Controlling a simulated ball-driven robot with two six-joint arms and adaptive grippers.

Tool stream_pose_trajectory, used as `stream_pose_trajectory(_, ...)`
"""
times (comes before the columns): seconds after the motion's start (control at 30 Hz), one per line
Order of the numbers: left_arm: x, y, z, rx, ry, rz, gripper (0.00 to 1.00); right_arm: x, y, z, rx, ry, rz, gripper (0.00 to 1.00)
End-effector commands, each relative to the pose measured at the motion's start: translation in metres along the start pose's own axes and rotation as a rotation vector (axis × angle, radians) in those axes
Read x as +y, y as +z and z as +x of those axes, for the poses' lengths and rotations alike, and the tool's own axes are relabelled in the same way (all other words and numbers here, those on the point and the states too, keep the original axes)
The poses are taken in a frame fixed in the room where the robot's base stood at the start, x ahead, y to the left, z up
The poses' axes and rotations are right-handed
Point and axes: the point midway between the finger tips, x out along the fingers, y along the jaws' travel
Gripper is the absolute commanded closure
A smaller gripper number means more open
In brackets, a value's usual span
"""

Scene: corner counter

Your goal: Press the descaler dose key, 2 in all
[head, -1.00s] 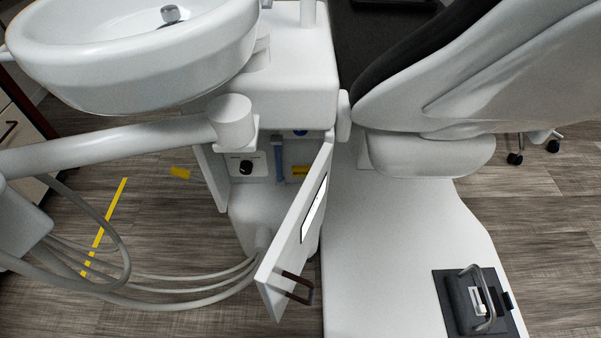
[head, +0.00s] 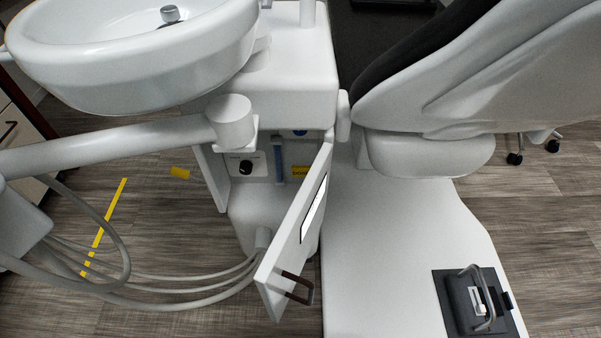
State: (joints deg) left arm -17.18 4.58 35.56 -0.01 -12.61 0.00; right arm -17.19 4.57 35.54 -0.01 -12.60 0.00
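A white dental unit (head: 275,92) stands in the middle of the head view. Its cabinet door (head: 285,260) hangs open toward me, with a dark handle (head: 297,288) and a white label on its inner face. Inside the cabinet I see a black knob (head: 246,167) on a pale panel, a blue upright part (head: 279,160), a yellow part (head: 299,170) and a small blue round part (head: 300,133), partly cut off by the housing above. I cannot tell which of these, if any, is the descaler dose key. Neither of my grippers is in view.
A white basin (head: 130,85) overhangs at upper left, with a white support arm (head: 110,147) below it. Grey hoses (head: 180,289) loop low at left. The dental chair (head: 430,150) and its base with a foot pedal (head: 478,300) fill the right. Yellow tape (head: 105,225) marks the floor.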

Motion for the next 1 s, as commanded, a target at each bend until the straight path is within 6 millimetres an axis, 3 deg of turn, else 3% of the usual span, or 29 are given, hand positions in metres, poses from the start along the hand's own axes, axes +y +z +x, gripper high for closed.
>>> stream_pose_trajectory(0.03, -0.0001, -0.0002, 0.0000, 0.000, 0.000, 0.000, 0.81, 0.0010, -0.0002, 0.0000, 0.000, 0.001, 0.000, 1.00)
stream_pose_trajectory(0.2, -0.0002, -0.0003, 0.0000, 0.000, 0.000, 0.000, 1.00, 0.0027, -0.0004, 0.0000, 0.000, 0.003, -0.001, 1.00)
stream_pose_trajectory(1.0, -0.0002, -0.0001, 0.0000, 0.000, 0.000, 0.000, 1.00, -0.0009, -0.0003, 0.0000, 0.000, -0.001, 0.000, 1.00)
